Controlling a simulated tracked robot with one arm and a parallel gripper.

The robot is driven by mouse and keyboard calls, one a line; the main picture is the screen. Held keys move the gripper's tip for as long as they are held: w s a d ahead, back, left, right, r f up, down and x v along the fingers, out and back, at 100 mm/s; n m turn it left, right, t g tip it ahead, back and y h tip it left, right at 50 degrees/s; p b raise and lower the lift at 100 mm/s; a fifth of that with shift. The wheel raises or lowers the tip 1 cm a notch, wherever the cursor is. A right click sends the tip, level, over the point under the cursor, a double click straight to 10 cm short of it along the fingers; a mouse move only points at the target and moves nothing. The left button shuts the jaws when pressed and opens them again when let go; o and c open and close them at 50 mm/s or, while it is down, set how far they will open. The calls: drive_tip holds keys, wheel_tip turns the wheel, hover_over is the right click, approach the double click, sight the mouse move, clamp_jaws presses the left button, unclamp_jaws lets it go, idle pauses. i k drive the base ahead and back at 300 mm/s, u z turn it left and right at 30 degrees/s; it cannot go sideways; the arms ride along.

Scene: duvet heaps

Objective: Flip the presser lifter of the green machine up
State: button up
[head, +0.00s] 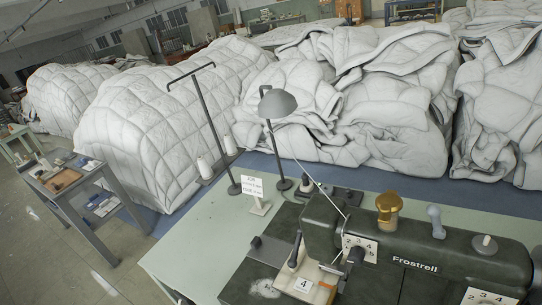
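The dark green sewing machine (410,258), lettered "Frostrell", stands on a pale green table (205,242) at the lower right. A thin upright dark lever (296,248) stands at the left end of its head, beside a small plate marked 4 (303,285). A dark knob (356,255) sits by a numbered dial plate. A grey rounded lever (436,220) and a brass cap (389,205) stand on top. I cannot tell for sure which part is the presser lifter. My gripper is not in view.
A grey lamp (278,104), a tall thread stand (209,125) and a small white sign (252,187) stand at the table's back left. Large white duvet heaps (165,125) lie behind. A side table (75,185) stands at the left, with open floor around it.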

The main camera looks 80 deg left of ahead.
sight(292, 263)
drive_tip(key=u, duration=0.65)
drive_tip(key=k, duration=0.6)
drive_tip(key=u, duration=0.75)
